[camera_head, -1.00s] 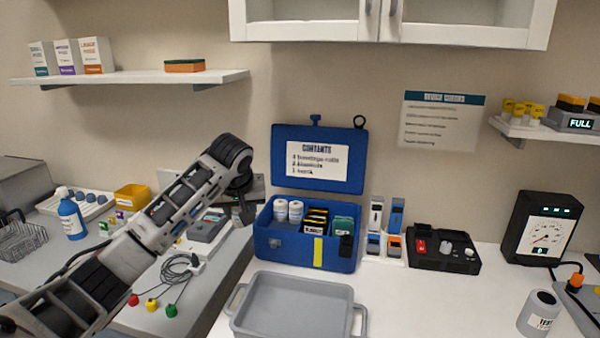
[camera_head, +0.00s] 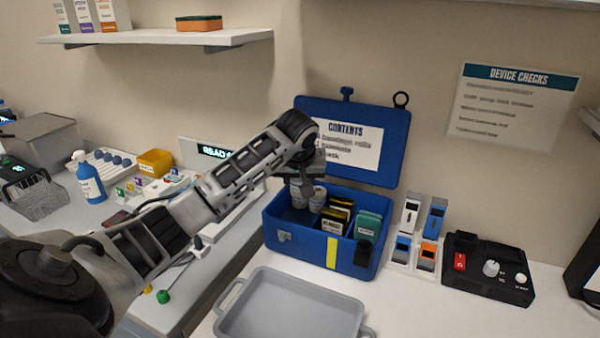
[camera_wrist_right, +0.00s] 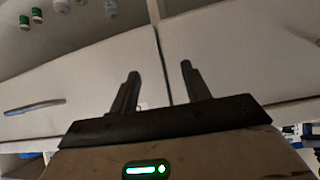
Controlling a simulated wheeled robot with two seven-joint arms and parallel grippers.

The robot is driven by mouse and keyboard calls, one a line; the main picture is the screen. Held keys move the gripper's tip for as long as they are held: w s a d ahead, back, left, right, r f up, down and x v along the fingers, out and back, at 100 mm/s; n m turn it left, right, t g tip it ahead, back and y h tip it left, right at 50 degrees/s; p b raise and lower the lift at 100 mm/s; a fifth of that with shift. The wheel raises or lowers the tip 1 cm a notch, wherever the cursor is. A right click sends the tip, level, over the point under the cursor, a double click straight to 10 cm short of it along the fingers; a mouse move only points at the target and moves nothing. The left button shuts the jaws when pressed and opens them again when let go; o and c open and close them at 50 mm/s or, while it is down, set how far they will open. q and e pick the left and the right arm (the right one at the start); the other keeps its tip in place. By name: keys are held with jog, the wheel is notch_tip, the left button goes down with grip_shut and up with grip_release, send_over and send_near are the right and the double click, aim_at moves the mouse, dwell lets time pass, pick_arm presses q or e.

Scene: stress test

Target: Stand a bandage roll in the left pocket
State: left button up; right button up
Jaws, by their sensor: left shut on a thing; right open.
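The blue first-aid box (camera_head: 305,242) stands open on the white counter, its lid up with a contents card. White bandage rolls (camera_head: 317,199) show at its left pocket. My left gripper (camera_head: 300,184) reaches down over that pocket from the left and is shut on a white bandage roll (camera_head: 297,196), partly hidden by the fingers. I cannot tell whether this roll touches the pocket floor. My right gripper (camera_wrist_right: 158,80) is open and empty in the right wrist view, with pale cabinet fronts beyond it.
Dark packets (camera_head: 337,217) and a green pack (camera_head: 368,226) fill the box's other pockets. A grey tray (camera_head: 290,305) lies in front. A device stand (camera_head: 415,240) and a black control box (camera_head: 488,268) stand to the right.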

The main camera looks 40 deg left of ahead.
pick_arm(q)
jog(key=shift+f+b, duration=0.6)
jog(key=shift+f, duration=3.2)
jog(key=o, duration=1)
jog(key=v, duration=1.6)
